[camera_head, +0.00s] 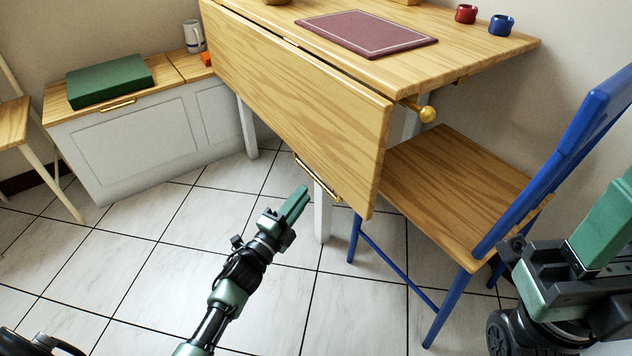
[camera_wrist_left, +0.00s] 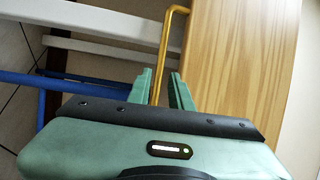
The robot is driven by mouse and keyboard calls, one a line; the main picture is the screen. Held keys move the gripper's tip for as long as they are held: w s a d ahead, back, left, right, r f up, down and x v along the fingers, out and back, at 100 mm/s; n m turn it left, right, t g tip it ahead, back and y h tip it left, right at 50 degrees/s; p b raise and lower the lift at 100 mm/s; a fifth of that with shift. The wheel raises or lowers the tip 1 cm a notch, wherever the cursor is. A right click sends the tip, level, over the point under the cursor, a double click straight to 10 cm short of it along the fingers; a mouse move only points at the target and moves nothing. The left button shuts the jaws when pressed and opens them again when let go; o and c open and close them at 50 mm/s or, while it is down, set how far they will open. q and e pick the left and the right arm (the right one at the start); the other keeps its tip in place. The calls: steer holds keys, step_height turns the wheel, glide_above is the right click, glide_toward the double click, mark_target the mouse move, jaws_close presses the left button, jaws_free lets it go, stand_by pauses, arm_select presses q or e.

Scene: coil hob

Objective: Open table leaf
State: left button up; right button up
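The wooden drop leaf (camera_head: 300,110) hangs down from the near edge of the table top (camera_head: 460,50). A brass bar handle (camera_head: 318,180) is fixed near its lower edge. My left gripper (camera_head: 302,192) is at this handle, just in front of the leaf. In the left wrist view the handle (camera_wrist_left: 165,45) runs between the two green fingers, with a gap beside it, so the gripper is open around it. The leaf (camera_wrist_left: 235,70) fills the right side there. My right gripper (camera_head: 608,220) is at the lower right, away from the table; its finger opening does not show clearly.
A brass knob (camera_head: 428,114) sticks out under the table top. A blue-framed chair (camera_head: 455,185) stands close to the leaf's right. A maroon mat (camera_head: 366,32), red mug (camera_head: 466,13) and blue mug (camera_head: 501,25) are on top. A bench (camera_head: 130,145) stands left; the tiled floor in front is clear.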

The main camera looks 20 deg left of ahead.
mark_target(316, 176)
arm_select(q)
steer(key=b+x, duration=0.2)
steer(key=x, duration=0.5)
steer(key=shift+w+d, duration=0.1)
steer(key=shift+w, duration=0.1)
jaws_close()
stand_by(1.2)
